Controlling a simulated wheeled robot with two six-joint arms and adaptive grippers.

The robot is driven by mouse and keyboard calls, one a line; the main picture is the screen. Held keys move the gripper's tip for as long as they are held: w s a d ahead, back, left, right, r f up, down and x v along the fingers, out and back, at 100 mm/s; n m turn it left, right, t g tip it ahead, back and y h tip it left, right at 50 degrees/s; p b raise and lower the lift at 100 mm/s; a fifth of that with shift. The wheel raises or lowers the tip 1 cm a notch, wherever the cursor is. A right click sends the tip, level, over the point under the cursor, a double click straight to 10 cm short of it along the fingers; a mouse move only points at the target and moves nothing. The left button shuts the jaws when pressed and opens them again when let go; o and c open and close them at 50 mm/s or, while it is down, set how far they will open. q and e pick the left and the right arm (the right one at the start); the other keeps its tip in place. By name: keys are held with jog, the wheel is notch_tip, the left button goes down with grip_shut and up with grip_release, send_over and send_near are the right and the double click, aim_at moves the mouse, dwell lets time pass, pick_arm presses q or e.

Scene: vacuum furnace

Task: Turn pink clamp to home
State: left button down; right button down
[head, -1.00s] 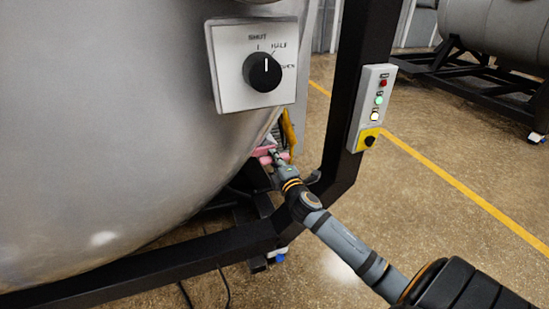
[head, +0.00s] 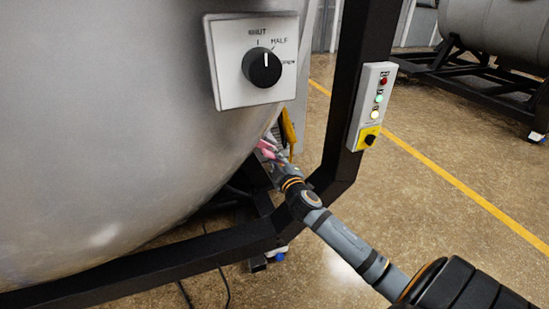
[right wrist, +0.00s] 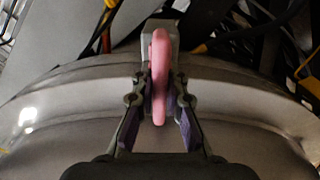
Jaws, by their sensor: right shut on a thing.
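The pink clamp (right wrist: 160,75) stands upright in the middle of the right wrist view, against a grey block on the curved metal rim. My right gripper (right wrist: 160,98) has a finger on each side of it and is shut on it. In the head view the pink clamp (head: 266,148) shows only in small part at the lower right edge of the furnace vessel. My right gripper (head: 277,160) reaches it there, and its fingers are partly hidden. My left gripper is in neither view.
The furnace vessel (head: 110,130) fills the left. A dial panel (head: 228,82) is on it. A black frame post (head: 353,100) with a button box (head: 374,100) stands right of my gripper. A lower black beam (head: 150,266) runs beneath. Cables lie behind the clamp in the wrist view.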

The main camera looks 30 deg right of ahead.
jog(key=shift+f, duration=0.1)
dwell(0.4)
jog(key=c, duration=1.4)
grip_release()
jog(key=shift+o, duration=0.2)
jog(key=v, duration=1.2)
